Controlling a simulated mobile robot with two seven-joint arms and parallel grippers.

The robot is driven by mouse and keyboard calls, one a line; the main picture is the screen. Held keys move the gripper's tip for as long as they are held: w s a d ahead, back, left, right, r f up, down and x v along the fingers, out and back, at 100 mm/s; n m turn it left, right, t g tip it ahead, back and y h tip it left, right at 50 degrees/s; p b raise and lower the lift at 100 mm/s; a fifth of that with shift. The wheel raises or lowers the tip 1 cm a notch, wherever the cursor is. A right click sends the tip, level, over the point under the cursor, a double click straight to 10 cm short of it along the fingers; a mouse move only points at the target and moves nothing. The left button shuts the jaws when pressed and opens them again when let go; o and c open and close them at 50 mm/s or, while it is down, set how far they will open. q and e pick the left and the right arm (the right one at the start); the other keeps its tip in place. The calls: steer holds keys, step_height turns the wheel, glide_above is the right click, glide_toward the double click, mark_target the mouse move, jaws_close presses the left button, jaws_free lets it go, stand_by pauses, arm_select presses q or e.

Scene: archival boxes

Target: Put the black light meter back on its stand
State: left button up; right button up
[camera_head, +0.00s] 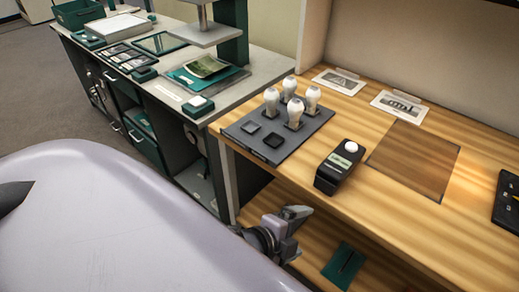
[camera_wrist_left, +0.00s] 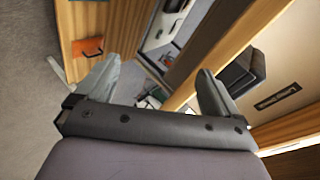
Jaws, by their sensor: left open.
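A black light meter (camera_head: 340,168) with a white dome and a pale label rests on the wooden worktop, near its front edge. I cannot make out a separate stand for it. My left gripper (camera_head: 296,218) is in front of the worktop, below its edge and beside the opening above the lower shelf. It is apart from the meter. In the left wrist view the gripper (camera_wrist_left: 158,78) has its fingers wide apart with nothing between them. A dark block (camera_wrist_left: 243,70) shows beyond the right finger; I cannot tell whether it is the meter. My right gripper is not in view.
A dark tray (camera_head: 262,150) with several white bulb-like items stands left of the meter. A brown mat (camera_head: 413,160) lies right of it, and a black panel (camera_head: 508,207) farther right. A green slotted piece (camera_head: 343,265) is on the lower shelf. A grey bench (camera_head: 215,112) adjoins left.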

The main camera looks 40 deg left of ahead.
arm_select(q)
steer(key=s+a+f+n, duration=0.4)
steer(key=s+f+n, duration=0.4)
steer(key=n, duration=0.6)
steer(key=shift+f+n+g+y, duration=0.3)
steer(key=shift+f+y, duration=0.1)
steer(key=shift+f, duration=0.05)
steer(key=shift+a, duration=0.1)
step_height(320, 180, up, 4)
steer(key=p, duration=0.4)
steer(key=shift+r, duration=0.25)
